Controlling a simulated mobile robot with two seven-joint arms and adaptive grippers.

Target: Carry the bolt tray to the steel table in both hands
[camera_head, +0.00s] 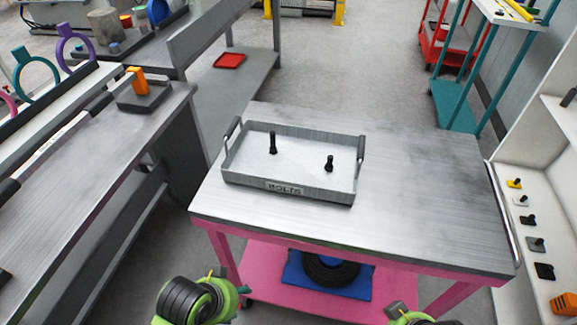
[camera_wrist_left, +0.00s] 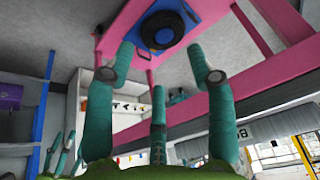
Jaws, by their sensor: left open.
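The bolt tray (camera_head: 285,160), a shallow grey metal tray with a BOLTS label and a raised handle at each end, sits level on a brushed-steel tabletop (camera_head: 430,190) with a pink frame. Two black bolts stand upright in it, one left (camera_head: 273,143) and one right (camera_head: 329,163). My left gripper (camera_wrist_left: 160,75) has its teal fingers spread, with nothing between them. Its green and black wrist shows low in the head view, in front of the table and apart from the tray. My right gripper (camera_head: 408,315) is mostly cut off at the bottom edge; its fingers are unclear.
A pink lower shelf (camera_head: 260,278) holds a blue item with a black ring (camera_head: 333,270). A long grey bench (camera_head: 120,140) stands left, a grey shelf unit with a red tray (camera_head: 229,61) behind it. A white rack (camera_head: 525,190) stands close right. The tabletop right of the tray is clear.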

